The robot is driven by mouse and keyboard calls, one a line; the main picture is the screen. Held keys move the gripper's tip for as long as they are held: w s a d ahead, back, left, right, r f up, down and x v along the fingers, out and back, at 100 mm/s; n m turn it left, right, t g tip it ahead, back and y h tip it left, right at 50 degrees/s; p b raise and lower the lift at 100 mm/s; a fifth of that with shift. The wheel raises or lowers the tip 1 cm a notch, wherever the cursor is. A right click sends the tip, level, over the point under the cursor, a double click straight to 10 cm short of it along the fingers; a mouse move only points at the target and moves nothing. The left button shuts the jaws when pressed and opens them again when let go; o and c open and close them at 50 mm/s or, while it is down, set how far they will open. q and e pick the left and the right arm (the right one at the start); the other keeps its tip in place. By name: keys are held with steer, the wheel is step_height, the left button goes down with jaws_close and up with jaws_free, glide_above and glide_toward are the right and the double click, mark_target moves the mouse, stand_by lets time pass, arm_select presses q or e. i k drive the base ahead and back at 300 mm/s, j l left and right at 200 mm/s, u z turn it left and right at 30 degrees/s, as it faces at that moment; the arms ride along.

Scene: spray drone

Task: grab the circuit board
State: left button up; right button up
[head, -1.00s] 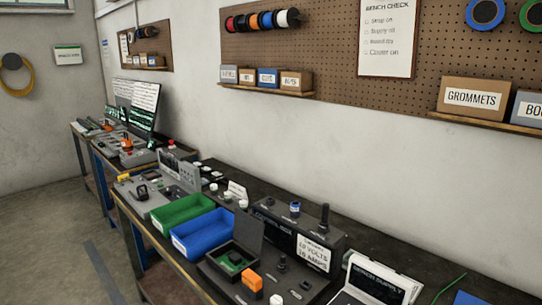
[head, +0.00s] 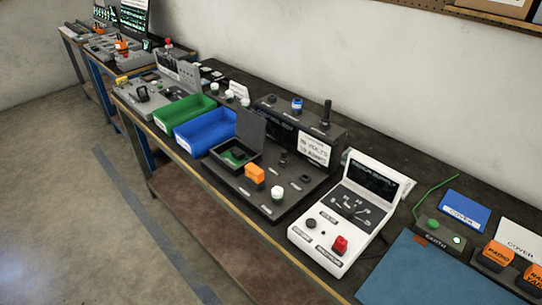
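A small green circuit board (head: 235,156) appears to lie inside a dark open box (head: 248,149) with its lid raised. The box sits on a dark panel on the workbench, to the right of the blue tray. The board is small in the view, and the box walls hide part of it. Neither of my grippers shows in the head view.
A green tray (head: 185,110) and a blue tray (head: 206,136) stand left of the box. An orange block (head: 255,173) stands just in front of it. A white bench supply (head: 345,222) and a blue mat (head: 418,272) are at right. The floor in front is clear.

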mark_target(235, 157)
steer(key=z, duration=0.55)
steer(key=j+z, duration=1.1)
steer(key=k+j, duration=0.1)
steer(key=j, duration=0.35)
steer(key=j+z, duration=0.15)
steer(key=j, duration=0.3)
steer(key=k+j, duration=0.15)
steer(key=j, duration=0.3)
steer(key=k+j+z, duration=0.1)
steer(key=j, duration=0.35)
steer(key=k+j, duration=0.15)
steer(key=j, duration=0.3)
steer(key=k+j+z, duration=0.15)
steer(key=j, duration=0.3)
